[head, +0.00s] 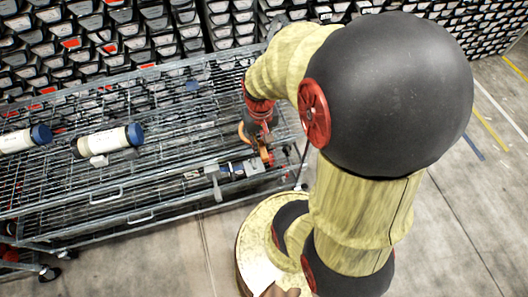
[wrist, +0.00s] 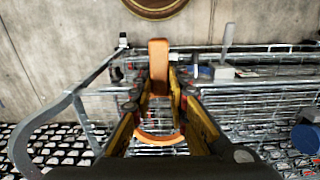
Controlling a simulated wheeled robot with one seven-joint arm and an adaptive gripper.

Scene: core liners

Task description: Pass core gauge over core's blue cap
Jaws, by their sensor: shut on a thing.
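My gripper (wrist: 160,88) is shut on the core gauge (wrist: 158,66), an orange piece with a flat handle and a curved ring part. The handle stands between the fingertips in the wrist view; the curved part shows lower, between the fingers. In the head view the gauge's orange curve (head: 242,133) shows beside my gripper (head: 262,135), over the right part of the wire cart. Two white cores with blue caps lie on the cart to the left: the nearer-to-gripper core (head: 104,139) with its blue cap (head: 135,134), and another blue cap (head: 41,134). The gauge is apart from both caps.
The wire-mesh cart (head: 150,180) has raised rails and handles along its front edge. Small items (head: 240,168) lie at its right front. A blue cap (wrist: 307,138) shows at the wrist view's right edge. Racks of dark bins (head: 120,40) stand behind; open concrete floor lies right.

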